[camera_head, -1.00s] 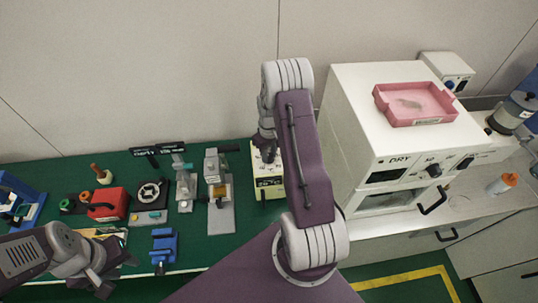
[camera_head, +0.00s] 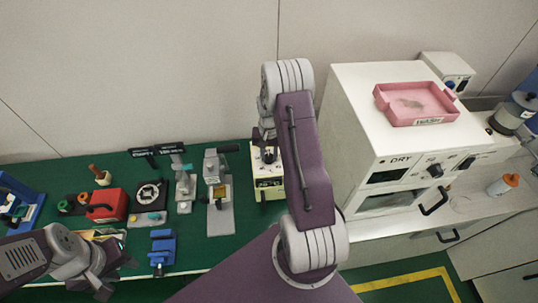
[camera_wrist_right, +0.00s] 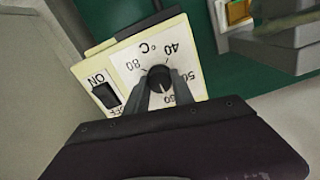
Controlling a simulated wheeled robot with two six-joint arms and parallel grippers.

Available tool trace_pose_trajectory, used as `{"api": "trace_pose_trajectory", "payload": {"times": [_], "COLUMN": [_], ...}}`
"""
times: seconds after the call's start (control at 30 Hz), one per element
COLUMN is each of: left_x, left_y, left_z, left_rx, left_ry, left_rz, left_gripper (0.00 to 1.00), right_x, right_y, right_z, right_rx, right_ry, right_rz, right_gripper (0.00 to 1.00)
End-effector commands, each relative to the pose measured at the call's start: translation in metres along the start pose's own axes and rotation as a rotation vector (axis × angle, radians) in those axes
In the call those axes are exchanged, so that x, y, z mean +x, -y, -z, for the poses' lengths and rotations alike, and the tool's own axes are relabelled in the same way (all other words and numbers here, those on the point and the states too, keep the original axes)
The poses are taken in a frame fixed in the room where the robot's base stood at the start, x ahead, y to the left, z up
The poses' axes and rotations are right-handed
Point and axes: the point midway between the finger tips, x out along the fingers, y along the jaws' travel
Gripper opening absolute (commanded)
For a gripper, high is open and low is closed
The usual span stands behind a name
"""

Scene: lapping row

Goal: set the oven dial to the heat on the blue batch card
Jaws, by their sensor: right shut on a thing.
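My right gripper (camera_wrist_right: 158,92) is shut on the black dial (camera_wrist_right: 159,76) of a cream box in the wrist view. The dial plate (camera_wrist_right: 128,62) reads °C with 40, 50, 80 and a partly hidden number, upside down. The dial's white mark points down toward that hidden number. In the head view the cream box (camera_head: 269,188) stands at the right end of the green mat, partly behind my right arm. The white oven (camera_head: 342,135), marked DRY, has its own black knob (camera_head: 435,170). My left gripper (camera_head: 112,280) looks open and empty at the lower left. I cannot make out a blue batch card.
A black ON switch (camera_wrist_right: 105,95) sits beside the dial. A pink tray (camera_head: 418,121) rests on the oven. Grey presses (camera_head: 220,215), a red box (camera_head: 108,205) and a blue fixture (camera_head: 163,250) stand on the green mat (camera_head: 195,250). An orange-capped bottle (camera_head: 503,186) stands right.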

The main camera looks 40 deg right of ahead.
Motion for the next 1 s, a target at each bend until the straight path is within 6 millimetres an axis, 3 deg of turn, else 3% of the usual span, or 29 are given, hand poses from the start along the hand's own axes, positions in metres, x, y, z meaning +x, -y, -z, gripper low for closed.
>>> {"api": "trace_pose_trajectory", "payload": {"times": [0.6, 0.63, 0.7, 1.0], "left_x": [-0.0001, -0.0001, -0.0001, 0.0005], "left_y": [0.0, 0.0, 0.0, 0.0], "left_z": [0.0, 0.0, 0.0, -0.0001], "left_rx": [0.0, 0.0, 0.0, 0.0], "left_ry": [0.0, 0.0, 0.0, 0.0], "left_rz": [0.0, 0.0, 0.0, 0.0], "left_gripper": [0.36, 0.36, 0.36, 0.36], "right_x": [-0.0024, -0.0024, -0.0022, -0.0015], "right_y": [0.0004, 0.0004, 0.0004, 0.0002], "right_z": [0.003, 0.003, 0.0027, 0.0012], "right_rx": [0.038, 0.038, 0.038, 0.037], "right_ry": [-0.009, -0.009, -0.008, -0.004], "right_rz": [0.002, 0.002, 0.002, 0.001], "right_gripper": [0.0, 0.32, 0.51, 0.51]}}
